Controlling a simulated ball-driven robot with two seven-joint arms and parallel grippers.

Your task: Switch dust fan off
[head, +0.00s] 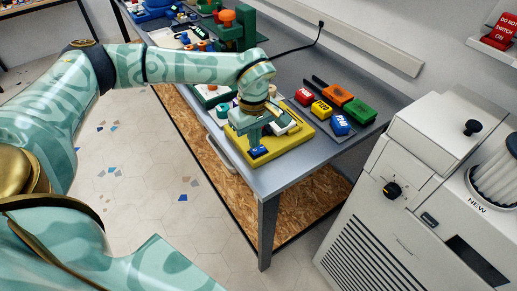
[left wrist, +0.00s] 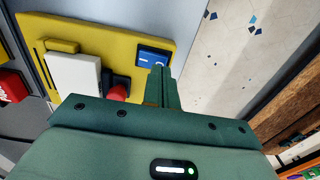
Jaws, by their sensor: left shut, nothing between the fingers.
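A yellow board (head: 297,138) lies near the front edge of the grey table. A blue rocker switch (head: 258,153) sits at its near corner; it also shows in the left wrist view (left wrist: 146,55), with white marks on it. My left gripper (head: 254,146) points down at this switch, its fingers shut and empty. In the left wrist view the fingertips (left wrist: 160,72) overlap one end of the switch; I cannot tell whether they touch it. No label naming the dust fan is readable. My right gripper is not in view.
On the board are a white block (left wrist: 75,77) and a red knob (left wrist: 117,92). Coloured blocks, including a blue one (head: 340,124) and a green one (head: 360,110), stand behind. A white cabinet (head: 390,160) with a black knob (head: 392,190) is at right.

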